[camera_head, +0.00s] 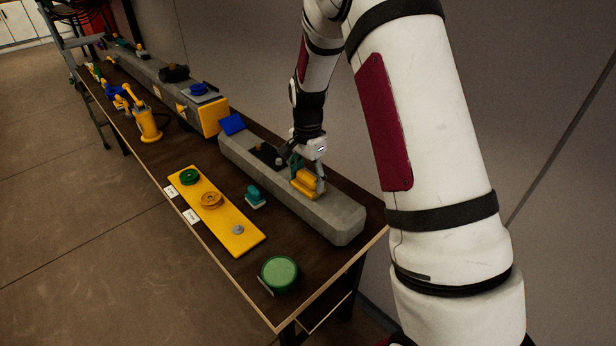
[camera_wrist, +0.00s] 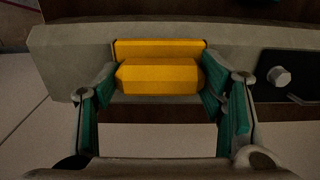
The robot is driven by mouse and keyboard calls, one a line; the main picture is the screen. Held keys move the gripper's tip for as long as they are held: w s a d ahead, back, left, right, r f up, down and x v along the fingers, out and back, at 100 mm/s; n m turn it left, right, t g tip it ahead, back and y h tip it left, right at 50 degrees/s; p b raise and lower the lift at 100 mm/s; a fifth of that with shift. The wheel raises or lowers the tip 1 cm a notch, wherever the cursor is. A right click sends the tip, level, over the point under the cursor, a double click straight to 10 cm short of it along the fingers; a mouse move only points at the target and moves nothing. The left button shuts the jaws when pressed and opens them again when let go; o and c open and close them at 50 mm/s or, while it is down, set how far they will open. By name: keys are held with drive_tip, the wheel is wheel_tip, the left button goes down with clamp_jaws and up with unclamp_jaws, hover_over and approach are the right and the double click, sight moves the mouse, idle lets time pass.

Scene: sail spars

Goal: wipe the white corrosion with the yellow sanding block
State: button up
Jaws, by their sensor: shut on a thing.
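The yellow sanding block (camera_head: 305,182) is at the top of the grey spar (camera_head: 333,214), on its near half in the head view. My gripper (camera_head: 309,168) is closed around the block from above. In the wrist view the yellow block (camera_wrist: 158,76) sits between the two teal-padded fingers of my gripper (camera_wrist: 160,85), against the grey spar (camera_wrist: 60,62). I cannot tell whether the block touches the spar's surface. No white corrosion can be made out; the block and my gripper may cover it.
A teal-handled tool (camera_head: 255,197), a yellow board (camera_head: 240,238) with round pieces and a green round container (camera_head: 280,273) lie on the dark table (camera_head: 215,258). A yellow pump-like item (camera_head: 148,123) stands further back.

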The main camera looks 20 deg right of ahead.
drive_tip(key=shift+s, duration=0.15)
drive_tip(key=shift+s+d+p, duration=0.2)
drive_tip(key=shift+s+p, duration=0.15)
drive_tip(key=shift+s, duration=0.2)
drive_tip(key=shift+s+d+p, duration=0.15)
drive_tip(key=shift+s+p, duration=0.15)
drive_tip(key=shift+s, duration=0.25)
drive_tip(key=shift+w+r+p, duration=0.1)
drive_tip(key=shift+r+p, duration=0.8)
drive_tip(key=shift+r, duration=1.6)
drive_tip(key=shift+r, duration=0.1)
